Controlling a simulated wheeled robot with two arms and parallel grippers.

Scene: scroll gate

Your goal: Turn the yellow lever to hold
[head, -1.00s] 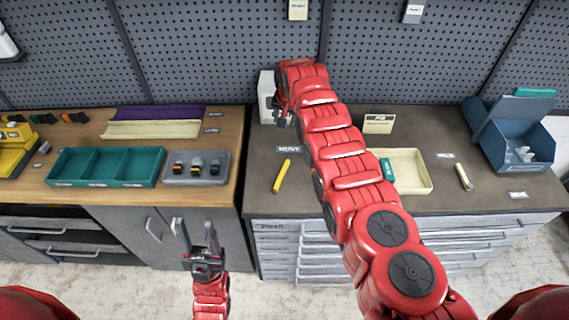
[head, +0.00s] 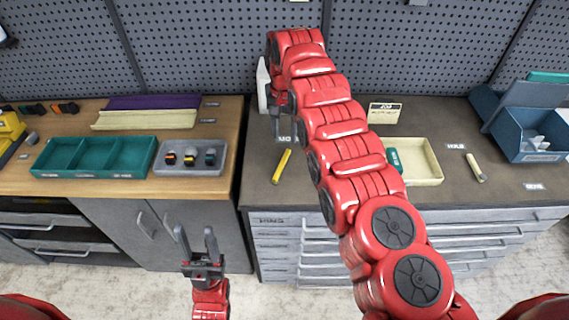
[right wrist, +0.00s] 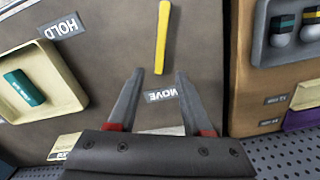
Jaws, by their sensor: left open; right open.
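The yellow lever (head: 282,167) lies on the dark countertop in the head view, just below the MOVE label (head: 287,140). It also shows upright at the top of the right wrist view (right wrist: 162,38). My right gripper (right wrist: 160,76) is open and empty, with its fingers pointing toward the lever and the MOVE label (right wrist: 160,95) between them. In the head view the right gripper (head: 277,128) is partly hidden by its arm. My left gripper (head: 197,246) is open and empty in front of the cabinets.
A cream tray (head: 428,181) with a green item stands right of my right arm. A blue bin (head: 520,130) is at the far right. A teal tray (head: 60,174) and a grey holder (head: 165,170) with several knobs stand on the wooden counter. A perforated wall (head: 200,50) closes the back.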

